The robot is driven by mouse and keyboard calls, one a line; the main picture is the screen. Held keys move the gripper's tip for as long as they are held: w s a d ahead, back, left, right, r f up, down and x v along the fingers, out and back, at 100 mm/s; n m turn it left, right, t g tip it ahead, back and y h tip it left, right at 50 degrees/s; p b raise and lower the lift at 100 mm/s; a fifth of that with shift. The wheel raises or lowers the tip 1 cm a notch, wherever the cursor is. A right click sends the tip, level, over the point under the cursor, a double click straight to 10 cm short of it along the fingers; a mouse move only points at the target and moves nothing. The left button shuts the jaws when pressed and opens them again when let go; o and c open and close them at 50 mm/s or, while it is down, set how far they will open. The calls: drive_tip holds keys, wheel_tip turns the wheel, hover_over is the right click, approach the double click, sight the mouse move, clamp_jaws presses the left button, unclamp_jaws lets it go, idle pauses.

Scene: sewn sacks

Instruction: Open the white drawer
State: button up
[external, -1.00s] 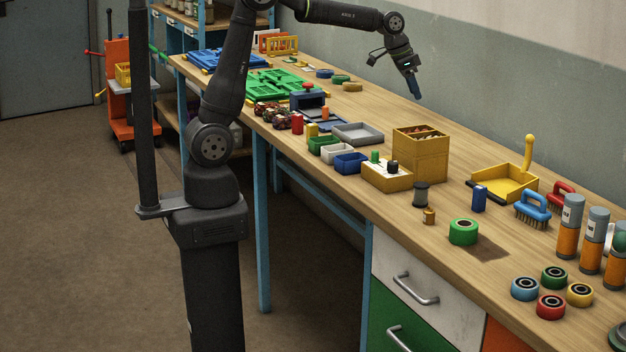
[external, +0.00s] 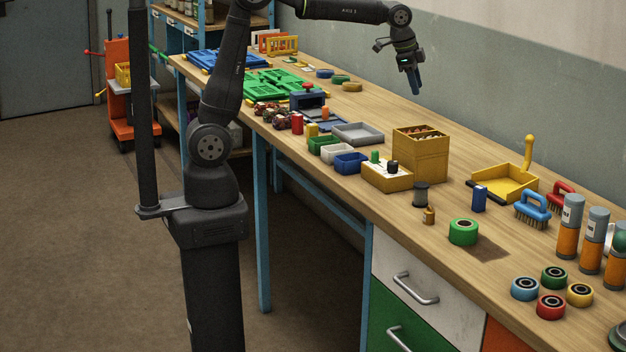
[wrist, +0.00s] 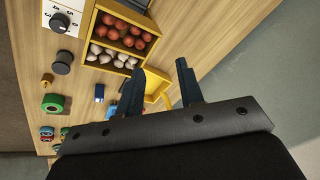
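The white drawer (external: 447,291) sits under the front edge of the workbench in the external view. It has a silver bar handle (external: 415,288) and its front looks flush with the bench, so it appears closed. My gripper (external: 415,82) is far from it, high above the back part of the bench, pointing down. In the wrist view my gripper (wrist: 157,90) shows two dark blue fingers spread apart with nothing between them. The drawer does not show in the wrist view.
A green drawer (external: 389,335) lies below the white one. On the workbench (external: 375,222) stand a yellow divided box (external: 420,160), a green tape roll (external: 463,232), a yellow dustpan (external: 505,184), brushes and orange-grey cylinders (external: 570,225). The floor left of the drawers is open.

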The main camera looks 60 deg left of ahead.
drive_tip(key=s+d+f+m+t+y, duration=0.3)
drive_tip(key=s+d+m+t+y, duration=0.15)
drive_tip(key=s+d+m, duration=1.8)
drive_tip(key=s+d+r+m+t+h, duration=0.25)
drive_tip(key=s+d+m+h, duration=0.3)
drive_tip(key=s+m, duration=0.65)
drive_tip(key=s+d+r+m+t+h, duration=0.2)
drive_tip(key=s+d+m+t+h, duration=0.4)
drive_tip(key=m, duration=0.9)
drive_tip(key=g+y, duration=0.1)
drive_tip(key=g, duration=0.1)
approach(407, 291)
drive_tip(key=x, duration=1.1)
drive_tip(key=shift+n, duration=0.25)
clamp_jaws()
